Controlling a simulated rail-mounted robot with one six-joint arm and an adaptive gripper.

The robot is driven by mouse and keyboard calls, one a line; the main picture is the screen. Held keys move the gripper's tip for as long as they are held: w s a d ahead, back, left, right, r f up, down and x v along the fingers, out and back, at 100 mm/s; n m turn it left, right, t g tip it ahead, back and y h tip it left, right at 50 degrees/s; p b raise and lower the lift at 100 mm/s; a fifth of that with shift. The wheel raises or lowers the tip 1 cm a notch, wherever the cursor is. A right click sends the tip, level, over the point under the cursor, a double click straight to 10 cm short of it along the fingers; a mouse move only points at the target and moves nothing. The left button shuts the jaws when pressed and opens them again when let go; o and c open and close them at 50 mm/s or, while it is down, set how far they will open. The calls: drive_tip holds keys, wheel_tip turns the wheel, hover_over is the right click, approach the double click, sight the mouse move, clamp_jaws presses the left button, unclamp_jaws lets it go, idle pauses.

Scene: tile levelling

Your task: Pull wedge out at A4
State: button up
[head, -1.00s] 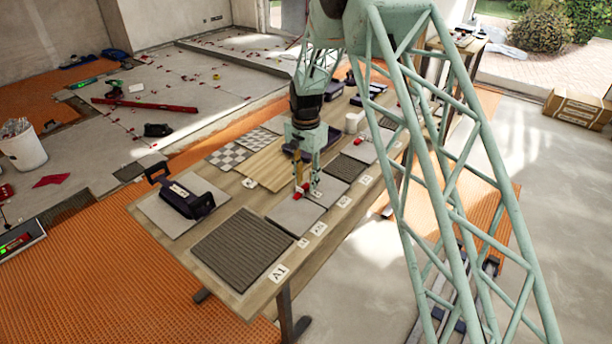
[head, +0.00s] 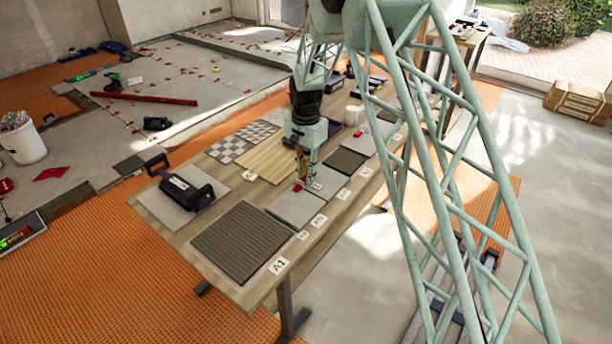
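My gripper (head: 304,182) points down over the tile row on the long wooden table in the head view. Its fingers look drawn together at a red wedge (head: 298,185), and part of the red shows at their left side. The wedge is at the joint between a light grey tile (head: 295,208) and the tile behind it. I cannot tell whether it is clear of the joint. The A4 label (head: 343,194) lies on the table's right edge strip, beside these tiles. The fingers hide part of the wedge.
A dark ribbed tile (head: 242,242) lies at the near end by label A1 (head: 279,265). A handled dark tool (head: 180,188) sits on a tile at left. Another red wedge (head: 358,133), a white cup (head: 353,115) and a dark tile (head: 346,161) stand farther back.

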clamp_jaws()
drive_tip(key=shift+w+d+r+p, duration=0.1)
drive_tip(key=shift+w+d+p, duration=0.1)
drive_tip(key=shift+w+d, duration=0.45)
drive_tip(key=shift+w+d+f+p, duration=0.1)
drive_tip(key=shift+w+d+p, duration=0.25)
drive_tip(key=shift+w, duration=0.55)
drive_tip(key=shift+w+d+r+p, duration=0.1)
drive_tip(key=shift+w+d, duration=0.55)
drive_tip(key=shift+w, duration=0.1)
idle(1.9)
drive_tip(key=shift+r, duration=0.1)
drive_tip(key=shift+r+p, duration=1.45)
drive_tip(key=shift+r, duration=1.45)
